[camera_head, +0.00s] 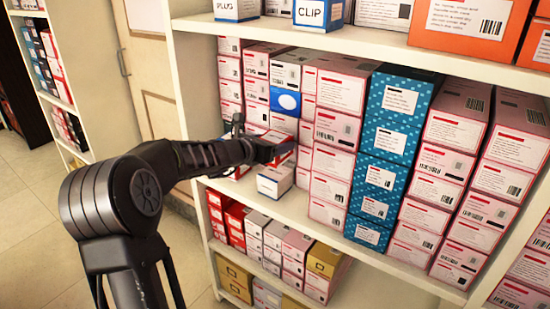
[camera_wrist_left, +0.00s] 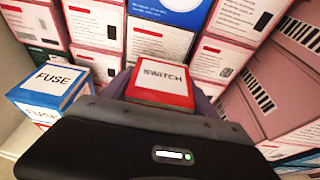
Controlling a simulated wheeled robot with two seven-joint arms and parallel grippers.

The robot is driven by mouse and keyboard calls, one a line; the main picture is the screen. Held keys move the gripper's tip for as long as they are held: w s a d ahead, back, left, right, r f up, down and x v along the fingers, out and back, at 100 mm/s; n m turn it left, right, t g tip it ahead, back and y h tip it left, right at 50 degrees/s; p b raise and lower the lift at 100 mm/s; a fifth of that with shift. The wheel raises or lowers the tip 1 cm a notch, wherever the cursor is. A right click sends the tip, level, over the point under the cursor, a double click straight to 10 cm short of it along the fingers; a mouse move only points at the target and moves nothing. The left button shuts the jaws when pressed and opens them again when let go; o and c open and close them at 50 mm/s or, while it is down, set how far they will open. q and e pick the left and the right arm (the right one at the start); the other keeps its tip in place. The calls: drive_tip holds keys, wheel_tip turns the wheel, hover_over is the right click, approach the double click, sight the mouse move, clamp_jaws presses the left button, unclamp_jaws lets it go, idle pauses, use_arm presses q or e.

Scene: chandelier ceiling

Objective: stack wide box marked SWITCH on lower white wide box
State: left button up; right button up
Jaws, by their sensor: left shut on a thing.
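My left gripper (camera_head: 282,150) reaches in from the left to the middle shelf. It is shut on the red and white box marked SWITCH (camera_wrist_left: 161,84), whose label faces up in the left wrist view. In the head view the gripper mostly hides this box, with a little red showing. A small white box (camera_head: 274,181) stands on the shelf just below the gripper in the head view. A blue and white box marked FUSE (camera_wrist_left: 50,83) stands left of the gripper in the left wrist view. I cannot tell whether these are the same box. My right gripper is not in view.
Stacked pink and white boxes (camera_head: 340,110) and a teal column (camera_head: 385,150) stand close behind and right of the gripper. The upper shelf (camera_head: 300,38) runs above it, with boxes marked PLUG (camera_head: 236,10) and CLIP (camera_head: 318,14). More boxes fill the shelf below.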

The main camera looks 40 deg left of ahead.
use_arm(q)
drive_tip(key=shift+f, duration=0.15)
wheel_tip(320, 180, down, 4)
drive_tip(key=shift+f+b, duration=0.2)
drive_tip(key=shift+b, duration=0.45)
drive_tip(key=shift+w+f, duration=0.15)
drive_tip(key=shift+w, duration=0.05)
drive_tip(key=shift+f, duration=0.15)
drive_tip(key=o, duration=1.6)
drive_tip(key=v, duration=1.2)
